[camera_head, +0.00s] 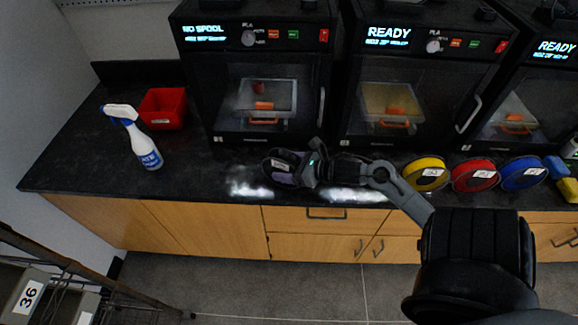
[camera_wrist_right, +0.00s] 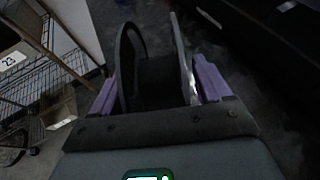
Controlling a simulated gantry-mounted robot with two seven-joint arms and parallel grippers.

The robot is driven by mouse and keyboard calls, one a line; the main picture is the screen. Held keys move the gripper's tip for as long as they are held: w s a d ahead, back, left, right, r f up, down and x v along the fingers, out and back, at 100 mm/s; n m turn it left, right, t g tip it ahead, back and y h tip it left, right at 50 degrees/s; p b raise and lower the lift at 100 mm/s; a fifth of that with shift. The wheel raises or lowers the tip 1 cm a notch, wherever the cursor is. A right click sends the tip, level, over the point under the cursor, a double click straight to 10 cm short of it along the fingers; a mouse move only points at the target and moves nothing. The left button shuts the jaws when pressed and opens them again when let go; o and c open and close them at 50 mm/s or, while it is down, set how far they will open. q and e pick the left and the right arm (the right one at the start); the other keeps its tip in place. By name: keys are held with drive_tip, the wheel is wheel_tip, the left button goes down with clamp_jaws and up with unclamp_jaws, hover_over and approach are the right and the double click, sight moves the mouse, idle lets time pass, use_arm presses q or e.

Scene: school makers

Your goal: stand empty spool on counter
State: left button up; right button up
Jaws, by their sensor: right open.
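The empty black spool (camera_head: 286,158) is at the front of the black counter (camera_head: 200,176), below the left printer, with a pale label on it. In the right wrist view the spool (camera_wrist_right: 155,80) shows edge-on, its two flanges and bare dark core between my purple fingers. My right gripper (camera_head: 280,174) is open around the spool, a finger outside each flange. The fingers look close to the flanges; I cannot tell if they touch. The spool's underside is hidden, so its contact with the counter is unclear. My left gripper is not in view.
Three printers line the back; the left one (camera_head: 253,80) reads NO SPOOL. Yellow (camera_head: 424,174), red (camera_head: 474,175) and blue (camera_head: 522,173) spools stand at right. A spray bottle (camera_head: 143,146) and red bin (camera_head: 163,108) are at left. Counter between bottle and gripper is clear.

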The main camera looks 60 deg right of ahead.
drive_tip(key=shift+r, duration=0.15)
drive_tip(key=shift+s+r, duration=0.1)
drive_tip(key=p+v, duration=0.2)
drive_tip(key=v, duration=0.9)
drive_tip(key=a+f+m, duration=0.1)
drive_tip(key=m, duration=0.2)
drive_tip(key=w+a+f+m+g+h, duration=0.1)
drive_tip(key=f+m, duration=0.1)
drive_tip(key=m, duration=0.1)
drive_tip(key=w+a+f+m, duration=0.1)
drive_tip(key=m, duration=0.2)
drive_tip(key=shift+w+a+f+g+h, duration=0.1)
drive_tip(key=shift+a+f+g+h, duration=0.1)
drive_tip(key=shift+a+g+h, duration=0.15)
drive_tip(key=s+a+f+m+g, duration=0.1)
drive_tip(key=a+f+m+g, duration=0.2)
drive_tip(key=a+m, duration=0.8)
drive_tip(key=s+a+f+m+g+y, duration=0.1)
drive_tip(key=a+m+g, duration=0.4)
drive_tip(key=a+m, duration=0.6)
wheel_tip(320, 180, down, 2)
drive_tip(key=s+m, duration=0.1)
drive_tip(key=m, duration=0.2)
drive_tip(key=shift+s+a, duration=0.2)
drive_tip(key=shift+s, duration=0.1)
